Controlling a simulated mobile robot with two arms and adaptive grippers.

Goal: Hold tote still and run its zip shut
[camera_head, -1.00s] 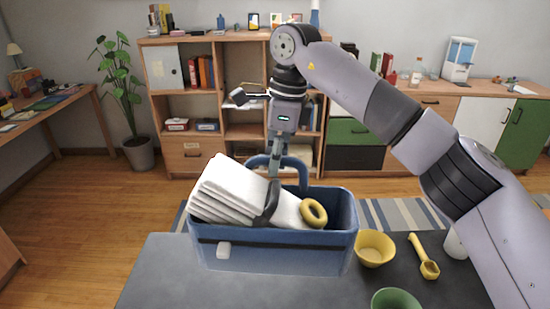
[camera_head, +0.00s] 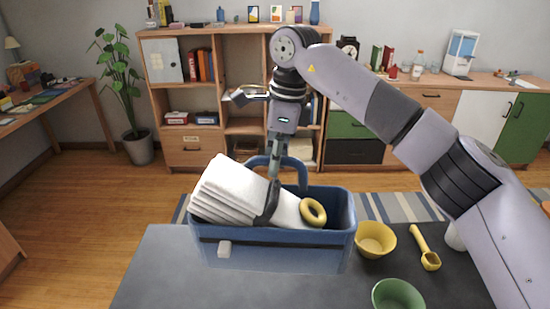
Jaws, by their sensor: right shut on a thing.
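A raised blue handle (camera_head: 302,175) stands at the back. A tilted stack of folded white cloth (camera_head: 227,190) sticks out at the left, and a yellow ring (camera_head: 313,212) lies at the right. My right gripper (camera_head: 267,212) reaches down over the cloth and is shut on the tote, near the front rim; its fingertips are partly hidden. My left gripper is not in view.
On the grey table (camera_head: 165,270), a yellow bowl (camera_head: 376,240), a yellow scoop (camera_head: 425,247) and a green bowl (camera_head: 397,295) stand right of the tote. The table's left part is clear. My right arm covers the right side.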

